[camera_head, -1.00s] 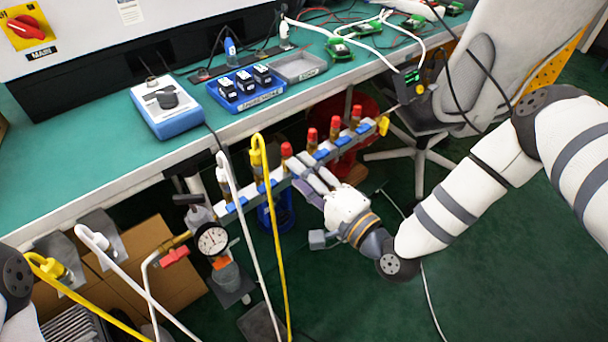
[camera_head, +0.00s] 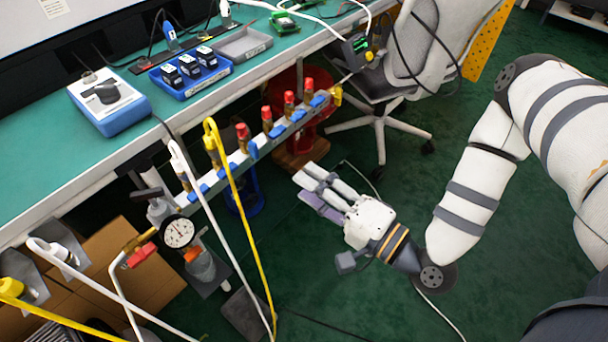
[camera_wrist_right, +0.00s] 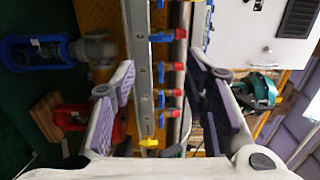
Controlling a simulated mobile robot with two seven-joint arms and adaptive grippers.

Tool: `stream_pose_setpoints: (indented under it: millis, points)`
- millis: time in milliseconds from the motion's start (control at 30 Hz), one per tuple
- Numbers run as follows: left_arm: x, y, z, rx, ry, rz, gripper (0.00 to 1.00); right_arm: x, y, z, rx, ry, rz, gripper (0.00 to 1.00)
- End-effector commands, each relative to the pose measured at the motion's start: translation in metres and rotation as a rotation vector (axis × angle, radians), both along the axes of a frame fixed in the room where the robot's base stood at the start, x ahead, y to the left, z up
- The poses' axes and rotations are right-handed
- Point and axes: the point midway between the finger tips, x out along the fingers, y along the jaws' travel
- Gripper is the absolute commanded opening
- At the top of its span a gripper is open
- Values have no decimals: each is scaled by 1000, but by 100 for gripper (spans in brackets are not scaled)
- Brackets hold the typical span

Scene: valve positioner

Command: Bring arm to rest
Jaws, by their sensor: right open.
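My right gripper (camera_head: 312,187) is open and empty in the head view, over the green floor just in front of the valve manifold (camera_head: 223,178). A visible gap separates its fingers from the manifold. In the right wrist view my right gripper (camera_wrist_right: 165,95) shows its two fingers spread wide, with the manifold rail (camera_wrist_right: 141,65) and its red-capped valves seen between them, farther off. My right arm (camera_head: 470,200) reaches in from the right with a bent elbow. My left gripper is not in view.
The manifold, with a pressure gauge (camera_head: 178,232), runs along the front of the green workbench (camera_head: 130,135). White and yellow hoses (camera_head: 240,205) hang before it. A grey office chair (camera_head: 400,65) stands behind. Cardboard boxes (camera_head: 110,262) sit below the bench. The floor at lower middle is mostly clear.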

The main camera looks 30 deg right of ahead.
Motion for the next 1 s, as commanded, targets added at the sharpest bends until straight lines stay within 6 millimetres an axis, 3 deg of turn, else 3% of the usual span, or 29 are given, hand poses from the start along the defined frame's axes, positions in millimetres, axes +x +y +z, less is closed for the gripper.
stream_pose_setpoints:
  millis: [167, 267, 367, 400, 500, 633, 700, 800, 1000]
  points:
    - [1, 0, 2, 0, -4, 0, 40, -2, 4, -3, -17, 19, 12, 42]
    - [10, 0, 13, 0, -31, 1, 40, -22, 34, -28, -158, 165, 116, 42]
    - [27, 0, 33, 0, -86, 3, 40, -85, 66, -73, -458, 427, 352, 42]
    - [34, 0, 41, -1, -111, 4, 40, -119, 68, -87, -592, 533, 465, 42]
    - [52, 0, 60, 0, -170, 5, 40, -204, 46, -105, -894, 765, 731, 42]
    - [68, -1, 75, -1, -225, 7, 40, -278, 0, -96, -1148, 982, 973, 42]
    - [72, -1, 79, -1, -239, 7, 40, -299, -18, -89, -1217, 1057, 1043, 42]
    - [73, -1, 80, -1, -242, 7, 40, -313, -30, -84, -1254, 1111, 1088, 42]
    - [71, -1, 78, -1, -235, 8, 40, -317, -31, -86, -1253, 1122, 1097, 42]
